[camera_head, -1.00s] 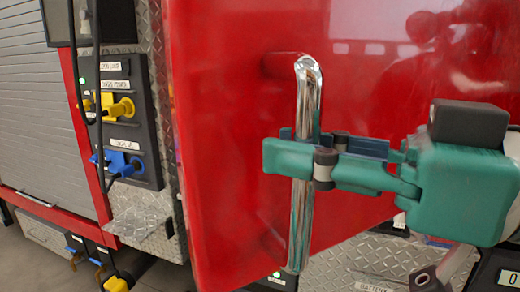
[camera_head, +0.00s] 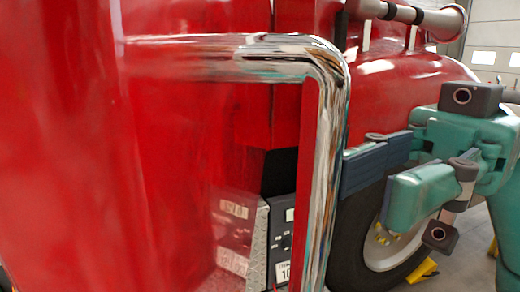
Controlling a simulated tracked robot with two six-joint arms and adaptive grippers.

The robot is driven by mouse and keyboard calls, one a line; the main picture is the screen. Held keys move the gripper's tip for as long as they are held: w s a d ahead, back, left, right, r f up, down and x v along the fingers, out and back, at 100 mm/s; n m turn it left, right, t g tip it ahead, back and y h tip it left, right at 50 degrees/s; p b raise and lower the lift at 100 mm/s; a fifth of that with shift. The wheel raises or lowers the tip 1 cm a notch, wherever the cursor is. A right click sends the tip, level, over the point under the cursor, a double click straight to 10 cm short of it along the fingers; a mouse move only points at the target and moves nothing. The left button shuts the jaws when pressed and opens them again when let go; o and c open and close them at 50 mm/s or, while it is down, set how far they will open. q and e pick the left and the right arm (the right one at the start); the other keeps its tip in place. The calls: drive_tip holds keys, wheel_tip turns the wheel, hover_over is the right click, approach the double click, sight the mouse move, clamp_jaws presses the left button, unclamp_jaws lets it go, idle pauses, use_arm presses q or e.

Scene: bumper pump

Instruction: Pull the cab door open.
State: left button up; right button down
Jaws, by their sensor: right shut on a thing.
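The red cab door (camera_head: 60,170) fills the left of the head view, seen very close and at a steep angle. Its chrome handle (camera_head: 332,170) stands out from it, with a horizontal leg at the top and an upright bar running down out of the frame. My right gripper (camera_head: 366,190) comes in from the right, its fingers at the upright bar, shut on the handle. The bar hides part of the grip, so the exact contact is hard to see. My left gripper is not in view.
Behind the handle are a dark labelled panel (camera_head: 283,240) and diamond plate (camera_head: 257,240). A red rounded body (camera_head: 410,90) with a wheel (camera_head: 360,235) stands behind my right gripper. A yellow wheel chock (camera_head: 421,272) lies on the floor. Grey floor shows at right.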

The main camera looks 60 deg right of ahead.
drive_tip(key=c, duration=1.8)
unclamp_jaws()
drive_tip(key=shift+s+d, duration=0.4)
drive_tip(key=shift+s, duration=0.3)
drive_tip(key=shift+c, duration=0.2)
drive_tip(key=shift+o, duration=1.3)
drive_tip(key=shift+s+y, duration=0.3)
drive_tip(key=shift+s, duration=0.1)
drive_tip(key=o, duration=0.3)
drive_tip(key=shift+a, duration=0.2)
drive_tip(key=shift+o, duration=1.2)
drive_tip(key=shift+w, duration=0.3)
drive_tip(key=shift+s, duration=0.1)
drive_tip(key=v, duration=1.2)
drive_tip(key=shift+d+r, duration=0.1)
drive_tip(key=shift+r, duration=0.05)
